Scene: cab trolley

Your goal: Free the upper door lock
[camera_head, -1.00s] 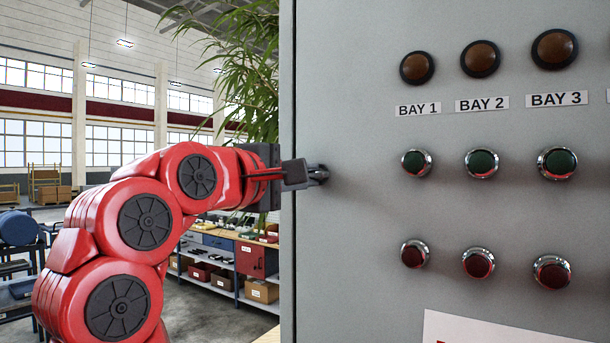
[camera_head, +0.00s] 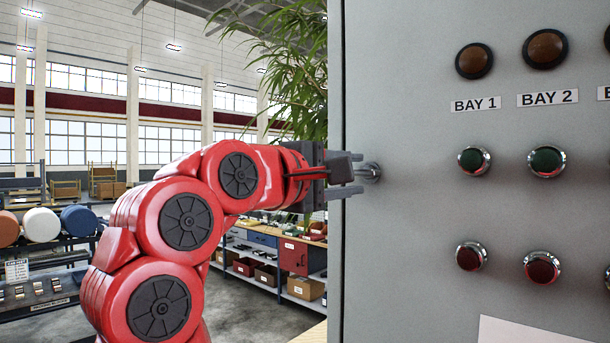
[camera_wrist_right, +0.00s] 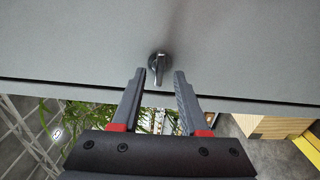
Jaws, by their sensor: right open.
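The upper door lock, a small dark metal turn-knob (camera_head: 371,172), sticks out near the left edge of the grey cabinet door (camera_head: 420,230). In the right wrist view the knob (camera_wrist_right: 158,66) has a lever pointing down the picture. My right gripper (camera_head: 356,174) is beside the knob in the head view, its two fingers apart. In the wrist view the open right gripper (camera_wrist_right: 160,75) has one fingertip on either side of the knob's lower end, with gaps on both sides. Nothing is held. My left gripper is not in view.
The cabinet front carries brown lamps (camera_head: 474,61), green buttons (camera_head: 474,161) and red buttons (camera_head: 471,256) to the right of the lock. A plant (camera_head: 298,90) stands behind my arm. Shelves with boxes (camera_head: 303,288) stand beyond the cabinet's left edge.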

